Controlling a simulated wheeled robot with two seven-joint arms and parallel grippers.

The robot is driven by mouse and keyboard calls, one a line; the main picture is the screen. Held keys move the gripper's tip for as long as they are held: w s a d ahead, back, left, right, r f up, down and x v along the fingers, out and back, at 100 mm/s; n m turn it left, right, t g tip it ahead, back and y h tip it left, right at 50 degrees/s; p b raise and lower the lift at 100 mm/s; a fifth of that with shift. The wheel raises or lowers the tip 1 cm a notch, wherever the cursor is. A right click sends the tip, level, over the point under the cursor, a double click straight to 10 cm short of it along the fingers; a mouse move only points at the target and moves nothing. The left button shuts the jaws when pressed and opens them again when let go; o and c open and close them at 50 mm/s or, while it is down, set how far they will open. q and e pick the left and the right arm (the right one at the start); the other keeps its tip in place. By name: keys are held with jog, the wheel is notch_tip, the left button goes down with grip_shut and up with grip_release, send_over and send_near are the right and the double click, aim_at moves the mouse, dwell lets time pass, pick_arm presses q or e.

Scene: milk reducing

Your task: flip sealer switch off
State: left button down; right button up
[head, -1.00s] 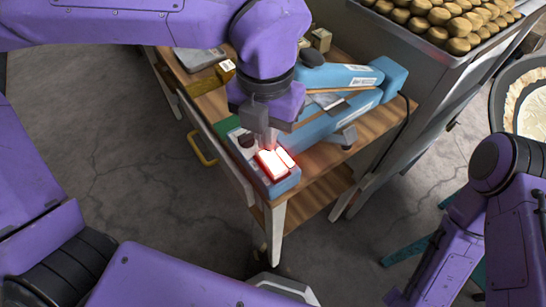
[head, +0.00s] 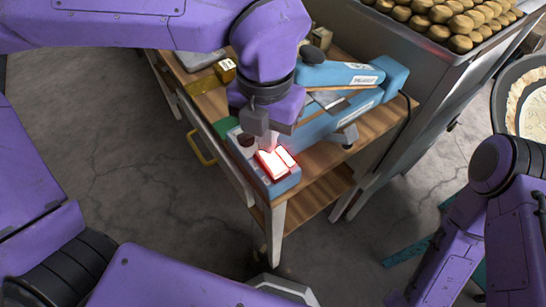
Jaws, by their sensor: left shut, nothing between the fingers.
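The blue sealer (head: 340,115) lies on the wooden cart, its long arm reaching to the back right. On its near end is the switch (head: 272,164), glowing white and red. My left gripper (head: 268,146) points down at the switch end of the sealer. Its fingers are shut and empty, with the tips at or just above the rear edge of the lit switch. I cannot tell whether they touch it. My right arm is at the lower right, and its gripper is not visible.
The wooden cart (head: 372,122) has a small yellow box (head: 225,70) and a yellow handle (head: 201,148) on its left side. A metal table with a tray of round brown pieces (head: 440,22) stands behind at right. A bowl (head: 527,105) is at the right edge.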

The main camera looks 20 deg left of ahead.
pick_arm(q)
jog(key=shift+f+b, duration=0.7)
jog(key=shift+f, duration=0.35)
dwell(0.4)
notch_tip(320, 180, up, 7)
jog(key=p, duration=0.7)
jog(key=shift+r, duration=0.15)
